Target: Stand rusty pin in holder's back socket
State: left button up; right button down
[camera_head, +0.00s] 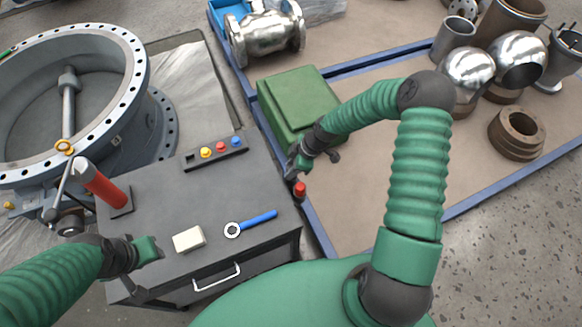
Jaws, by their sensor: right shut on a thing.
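My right gripper (300,172) is shut on a small pin with a red end (300,189), most likely the rusty pin. It holds it beyond the cart's right edge, in front of the green box. The pin's upper part is hidden by the gripper. A black holder strip (240,150) lies at the back of the grey cart top, left of the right gripper. Yellow, red and blue knobs stand in it, and a dark empty-looking spot shows at its left end. My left gripper (150,250) is over the cart's front left; its jaws are unclear.
On the cart (160,215) are a red cylinder (103,185), a cream block (189,239) and a blue-handled ring wrench (252,223). A green box (300,100) stands behind the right gripper. A large flanged valve (110,75) is at left. The cart's middle is clear.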

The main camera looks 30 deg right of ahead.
jog(key=c, duration=1)
grip_release()
jog(key=o, duration=0.5)
jog(key=shift+r, duration=0.15)
notch_tip(320, 180, up, 7)
jog(key=p, duration=0.6)
